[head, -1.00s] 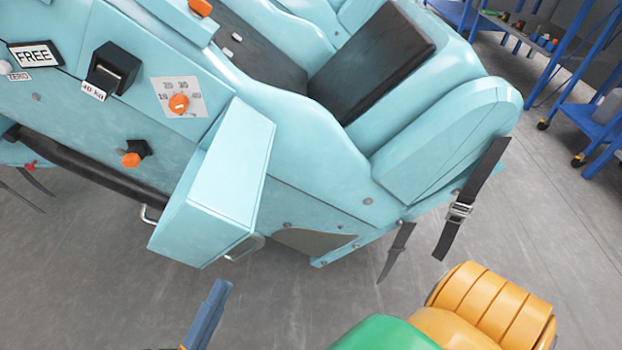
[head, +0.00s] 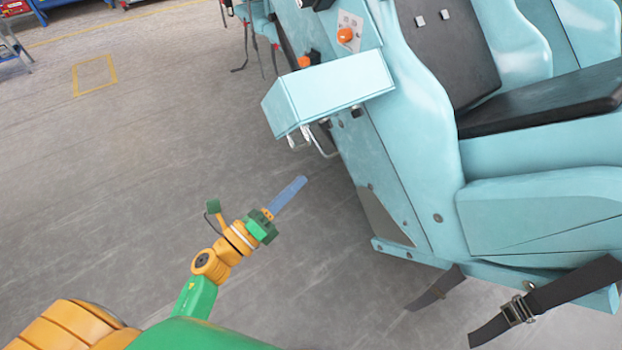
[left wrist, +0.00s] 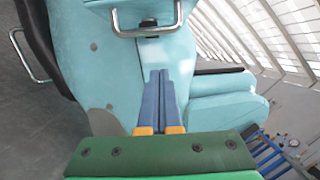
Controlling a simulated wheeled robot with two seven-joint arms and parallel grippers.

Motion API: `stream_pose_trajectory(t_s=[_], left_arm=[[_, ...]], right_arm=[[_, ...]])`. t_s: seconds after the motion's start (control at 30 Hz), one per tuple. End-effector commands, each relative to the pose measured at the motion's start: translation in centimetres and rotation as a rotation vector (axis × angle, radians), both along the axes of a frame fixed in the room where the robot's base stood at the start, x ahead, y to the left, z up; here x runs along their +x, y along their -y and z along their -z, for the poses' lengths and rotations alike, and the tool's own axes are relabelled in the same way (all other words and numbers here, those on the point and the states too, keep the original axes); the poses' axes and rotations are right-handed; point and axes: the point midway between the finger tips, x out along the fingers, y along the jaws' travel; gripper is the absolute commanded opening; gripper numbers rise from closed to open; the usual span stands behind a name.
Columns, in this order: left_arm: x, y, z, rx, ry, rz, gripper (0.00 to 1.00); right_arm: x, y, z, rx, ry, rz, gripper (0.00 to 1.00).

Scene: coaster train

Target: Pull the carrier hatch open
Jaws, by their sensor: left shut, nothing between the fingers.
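A teal box (head: 325,92) juts from the side of the teal coaster car; I take it to be the carrier, and I cannot tell how far its hatch is open. Under it a bare metal handle (head: 322,146) shows, partly hidden by the box. In the left wrist view a handle (left wrist: 146,34) crosses the top, beyond my fingertips. My left gripper (head: 300,181) has its blue fingers together and empty, below and left of the handle in the head view, apart from it. The fingers also show closed in the left wrist view (left wrist: 159,74). My right gripper is out of view.
The car's dark seat (head: 545,100) and a hanging black strap (head: 540,300) are at the right. Orange knobs (head: 345,35) sit above the box. The grey floor (head: 130,170) left of the car is clear. A second metal handle (left wrist: 25,58) shows at left in the wrist view.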

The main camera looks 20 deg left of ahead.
Motion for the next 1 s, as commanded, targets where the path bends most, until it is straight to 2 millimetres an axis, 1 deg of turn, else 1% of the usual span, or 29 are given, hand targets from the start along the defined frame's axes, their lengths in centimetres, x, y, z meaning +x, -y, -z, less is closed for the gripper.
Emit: stream_pose_trajectory(t_s=[0.03, 0.3, 0.4, 0.5, 0.63, 0.77, 1.0], left_arm=[[0.8, 0.4, -0.4, -0.001, 0.003, 0.002, 0.00], [6.1, 3.1, -1.5, -0.005, 0.002, 0.004, 0.00], [7.5, 3.6, -2.0, -0.003, 0.000, 0.003, 0.00], [6.6, 2.0, -2.7, -0.001, -0.002, 0.002, 0.00], [6.1, 0.8, -3.1, -0.001, -0.001, 0.002, 0.00], [5.9, 0.4, -3.2, -0.003, -0.001, 0.004, 0.00], [5.9, 0.4, -3.1, -0.003, -0.001, 0.004, 0.00]], right_arm=[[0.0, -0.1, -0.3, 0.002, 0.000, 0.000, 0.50], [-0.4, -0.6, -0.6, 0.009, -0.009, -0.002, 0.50], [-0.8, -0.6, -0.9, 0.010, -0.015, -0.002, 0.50], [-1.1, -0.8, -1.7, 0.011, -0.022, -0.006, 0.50], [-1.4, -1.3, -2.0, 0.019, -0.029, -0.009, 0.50], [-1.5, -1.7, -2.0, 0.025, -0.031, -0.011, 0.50], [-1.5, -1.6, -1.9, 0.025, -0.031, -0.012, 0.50]])
